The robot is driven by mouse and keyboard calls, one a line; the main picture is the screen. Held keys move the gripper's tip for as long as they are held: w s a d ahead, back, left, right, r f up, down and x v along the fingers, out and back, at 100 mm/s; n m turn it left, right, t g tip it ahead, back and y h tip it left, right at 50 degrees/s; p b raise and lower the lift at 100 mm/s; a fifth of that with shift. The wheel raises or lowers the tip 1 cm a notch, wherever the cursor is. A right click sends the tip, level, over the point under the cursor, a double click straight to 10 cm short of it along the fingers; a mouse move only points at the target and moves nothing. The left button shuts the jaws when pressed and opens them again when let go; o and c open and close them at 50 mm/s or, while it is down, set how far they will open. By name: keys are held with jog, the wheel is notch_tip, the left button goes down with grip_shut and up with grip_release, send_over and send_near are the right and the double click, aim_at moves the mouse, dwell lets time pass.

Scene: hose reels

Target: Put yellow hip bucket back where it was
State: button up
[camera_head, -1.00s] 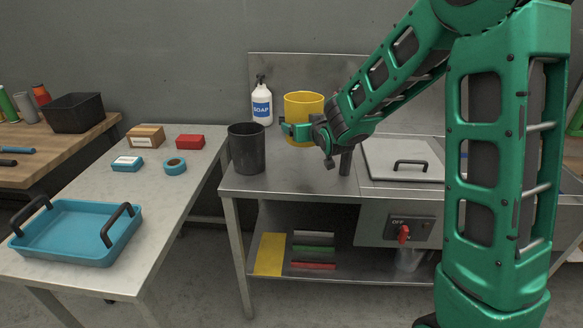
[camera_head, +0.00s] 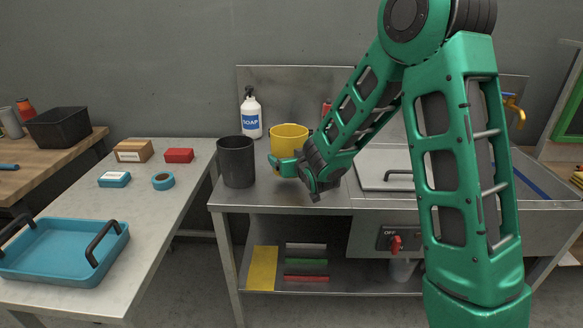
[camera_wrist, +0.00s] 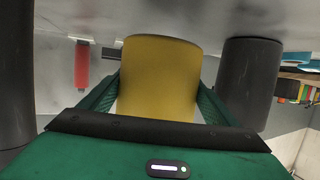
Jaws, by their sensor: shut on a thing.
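The yellow bucket (camera_head: 289,132) is upright over the metal bench, between the soap bottle and my arm. My gripper (camera_head: 286,166) is shut on it, with a finger on either side. In the wrist view the yellow bucket (camera_wrist: 160,75) fills the space between the green fingers of my gripper (camera_wrist: 160,100). My gripper hides the bucket's lower part in the head view, so I cannot tell whether its base touches the bench top.
A dark grey bin (camera_head: 237,162) stands close on the left, also in the wrist view (camera_wrist: 248,82). A soap bottle (camera_head: 251,115) stands behind. A red object (camera_head: 326,107) is partly hidden by my arm. The metal bench (camera_head: 265,198) has clear room at its front.

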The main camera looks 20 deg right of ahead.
jog(key=shift+f, duration=1.6)
jog(key=o, duration=1.2)
jog(key=shift+f, duration=0.1)
